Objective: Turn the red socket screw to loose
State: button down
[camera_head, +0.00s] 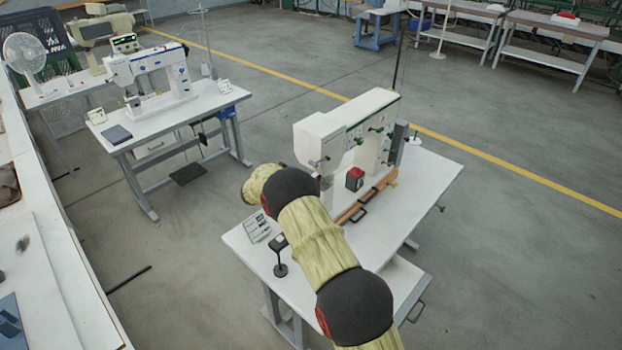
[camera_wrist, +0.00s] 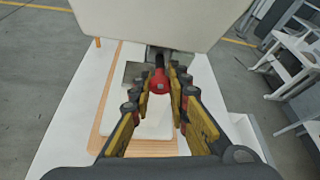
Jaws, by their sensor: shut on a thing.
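The red socket screw (camera_wrist: 159,84) shows in the wrist view as a small round red head with a dark stem above it, under the white machine head. My gripper (camera_wrist: 162,76) has its fingers on both sides of the screw and is shut on it. The fingers partly cover its sides, and how far it is turned cannot be told. In the head view the white press machine (camera_head: 338,131) stands on its table (camera_head: 413,205). There my arm hides the screw and my gripper.
A red-topped black box (camera_head: 354,179) sits on the machine's front. A printed card (camera_head: 257,227) and a small black stand (camera_head: 280,256) are on the table near my arm. Another sewing machine (camera_head: 150,70) stands on a bench at the left.

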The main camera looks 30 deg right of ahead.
jog(key=shift+w+r+n+g+h+p, duration=0.1)
jog(key=shift+n+g+h+p, duration=0.4)
jog(key=shift+n, duration=0.6)
jog(key=shift+n+g, duration=0.3)
jog(key=shift+n, duration=0.3)
jog(key=shift+r, duration=0.1)
jog(key=c, duration=2)
grip_release()
jog(key=v, duration=1.2)
jog(key=shift+w+a+f, duration=0.1)
jog(key=shift+w+f, duration=0.05)
jog(key=shift+f, duration=0.1)
